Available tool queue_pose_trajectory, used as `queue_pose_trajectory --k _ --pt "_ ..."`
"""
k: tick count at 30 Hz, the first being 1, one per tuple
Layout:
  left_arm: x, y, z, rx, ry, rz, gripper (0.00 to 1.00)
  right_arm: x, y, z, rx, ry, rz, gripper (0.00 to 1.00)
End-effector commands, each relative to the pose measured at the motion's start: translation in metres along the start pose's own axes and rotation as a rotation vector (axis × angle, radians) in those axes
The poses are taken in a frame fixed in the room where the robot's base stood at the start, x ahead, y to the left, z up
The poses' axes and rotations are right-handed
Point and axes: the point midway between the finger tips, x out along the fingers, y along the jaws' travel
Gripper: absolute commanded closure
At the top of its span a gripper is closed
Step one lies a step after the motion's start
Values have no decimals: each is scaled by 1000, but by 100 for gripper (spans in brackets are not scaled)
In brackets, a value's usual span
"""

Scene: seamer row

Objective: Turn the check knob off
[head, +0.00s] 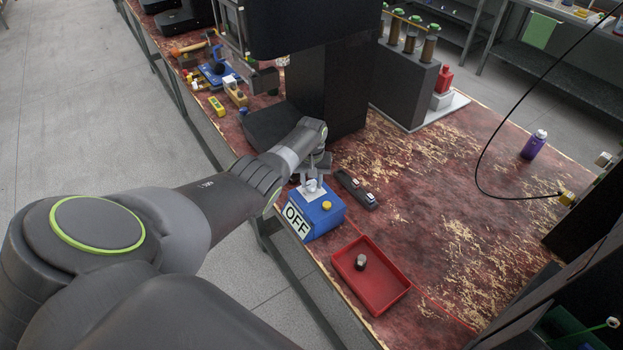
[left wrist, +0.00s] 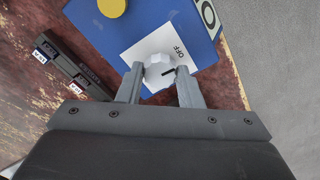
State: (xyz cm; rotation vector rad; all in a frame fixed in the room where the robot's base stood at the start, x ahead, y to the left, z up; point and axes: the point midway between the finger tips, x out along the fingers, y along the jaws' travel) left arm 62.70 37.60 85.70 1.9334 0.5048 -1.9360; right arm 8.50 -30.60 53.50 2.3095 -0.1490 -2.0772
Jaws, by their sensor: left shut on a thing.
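The check knob (left wrist: 158,72) is pale and faceted with a dark pointer line. It sits on a white plate on top of a blue box (head: 322,222). My left gripper (left wrist: 160,84) has its fingers on either side of the knob and is shut on it. In the left wrist view the pointer line points to the right, below the printed word OFF (left wrist: 180,53). In the head view my left gripper (head: 312,181) is over the box and partly hides the knob. My right gripper is not in view.
A dark two-switch strip (head: 356,190) lies just right of the box. A red tray (head: 378,296) with a small dark-sided piece (head: 360,262) is in front. A tall black machine (head: 322,85) stands behind. A purple bottle (head: 534,144) stands at the right; the worn red bench between is mostly clear.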

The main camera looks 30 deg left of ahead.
Motion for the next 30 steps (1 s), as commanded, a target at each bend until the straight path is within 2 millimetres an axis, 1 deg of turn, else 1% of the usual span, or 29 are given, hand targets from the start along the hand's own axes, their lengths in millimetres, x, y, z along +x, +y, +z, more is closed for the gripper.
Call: queue_pose_trajectory --k 1,9,23,24,28,30 --pt "-3 0 -2 -19 5 0 90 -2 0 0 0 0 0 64" --pt "-2 0 -2 -85 5 0 90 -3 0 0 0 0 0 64" --pt "-2 0 -2 -95 6 1 90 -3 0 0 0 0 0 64" --pt "-2 0 -2 -95 6 1 62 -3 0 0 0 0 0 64" --pt "-1 0 -1 -94 4 1 46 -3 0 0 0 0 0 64" --pt "-1 0 -1 -94 3 0 46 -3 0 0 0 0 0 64"
